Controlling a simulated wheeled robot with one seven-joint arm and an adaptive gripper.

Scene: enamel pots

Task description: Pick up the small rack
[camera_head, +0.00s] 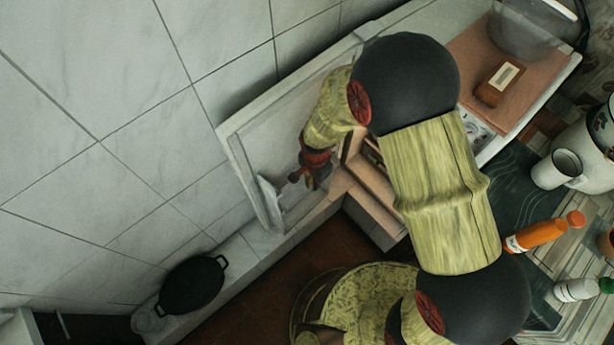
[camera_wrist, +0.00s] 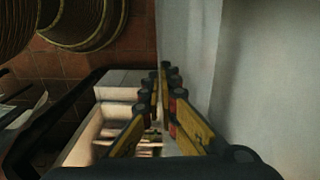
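I cannot clearly pick out a small rack. A pale, thin upright piece (camera_head: 269,203) stands by the end of my gripper (camera_head: 292,178) in the head view, and I cannot tell whether they touch. A cream box-like unit with open slots (camera_wrist: 115,122) lies below and left of my gripper in the wrist view; its wooden front (camera_head: 372,185) is partly hidden by my arm in the head view. My gripper's fingers (camera_wrist: 162,75) point forward and come close together at the tips, beside a pale panel edge. Whether anything thin is between them is unclear.
A tiled wall (camera_head: 110,120) stands close on the left. A black pan (camera_head: 192,285) sits on the ledge below. At right are an orange bottle (camera_head: 538,236), a white mug (camera_head: 556,169) and a brown block (camera_head: 500,82).

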